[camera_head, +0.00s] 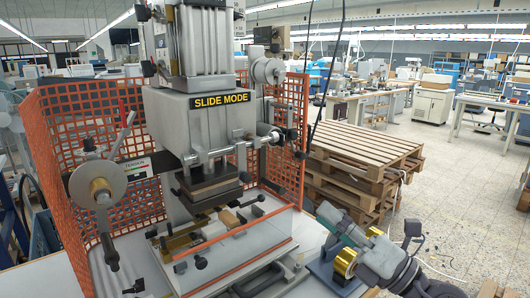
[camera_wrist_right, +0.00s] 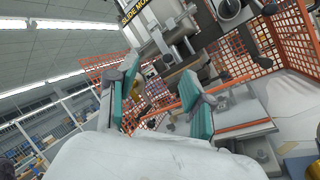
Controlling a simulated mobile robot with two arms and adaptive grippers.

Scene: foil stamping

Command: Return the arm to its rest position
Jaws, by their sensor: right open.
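My right gripper (camera_wrist_right: 158,95) is open and empty; its two teal-padded fingers stand well apart in the right wrist view. In the head view, the right gripper (camera_head: 368,232) is at the lower right, beside the foil stamping press (camera_head: 205,113) and outside its orange mesh guard. Gold foil rolls (camera_head: 345,262) show close to the right gripper, partly hidden by it; I cannot tell whether they touch. The press head (camera_head: 208,185) hangs above the work bed. My left gripper is not in view.
The orange mesh guard (camera_head: 60,130) surrounds the press sides, with a low clear panel in front. Stacked wooden pallets (camera_head: 365,150) stand behind the gripper. A blue base (camera_head: 330,276) lies by the gold rolls. Open floor (camera_head: 455,205) lies to the right.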

